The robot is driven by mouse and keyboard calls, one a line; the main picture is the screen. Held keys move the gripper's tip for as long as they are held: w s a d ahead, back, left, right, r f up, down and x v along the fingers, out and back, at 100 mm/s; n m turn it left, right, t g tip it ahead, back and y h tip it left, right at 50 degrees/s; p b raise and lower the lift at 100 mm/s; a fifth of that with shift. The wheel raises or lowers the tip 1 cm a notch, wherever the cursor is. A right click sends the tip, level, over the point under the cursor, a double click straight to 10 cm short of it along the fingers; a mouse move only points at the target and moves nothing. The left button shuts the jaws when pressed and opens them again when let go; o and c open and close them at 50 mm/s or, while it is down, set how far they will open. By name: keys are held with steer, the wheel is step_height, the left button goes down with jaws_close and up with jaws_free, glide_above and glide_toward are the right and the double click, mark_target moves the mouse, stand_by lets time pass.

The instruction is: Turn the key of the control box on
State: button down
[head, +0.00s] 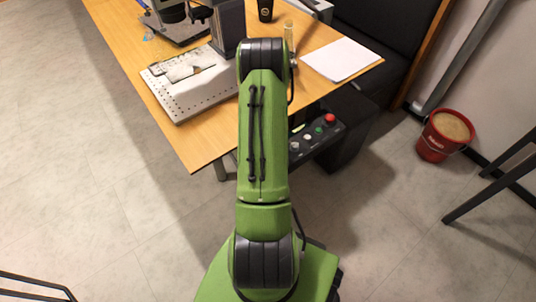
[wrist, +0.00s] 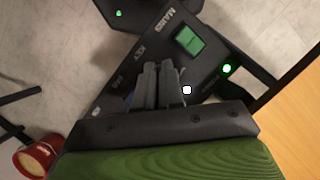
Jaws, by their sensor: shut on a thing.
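The dark control box (head: 324,141) hangs at the table's right edge in the head view, partly hidden behind my arm. It has a red button (head: 330,119) and a green one (head: 318,130). In the wrist view the control box (wrist: 207,72) fills the middle, with "MAINS" and "KEY" labels, a lit green switch (wrist: 188,40) and a lit green lamp (wrist: 226,68). My gripper (wrist: 158,67) is at the panel beside the "KEY" label, its fingers close together and shut on the key. The key is hidden by the fingers, so its angle cannot be told.
The wooden table (head: 130,60) carries a perforated plate (head: 190,85), a white sheet (head: 342,59) and a dark cup (head: 266,10). A red bucket (head: 440,140) stands on the floor at right. The floor left of the table is clear.

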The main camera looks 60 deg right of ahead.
steer(key=shift+m+t, duration=0.3)
steer(key=shift+m, duration=0.3)
steer(key=c, duration=1.3)
jaws_free()
steer(key=shift+o, duration=0.2)
steer(key=p+v, duration=0.4)
steer(key=v, duration=1.1)
steer(key=shift+d+r+p, duration=0.2)
steer(key=shift+r+p, duration=0.15)
steer(key=shift+p, duration=0.05)
steer(key=shift+w, duration=0.1)
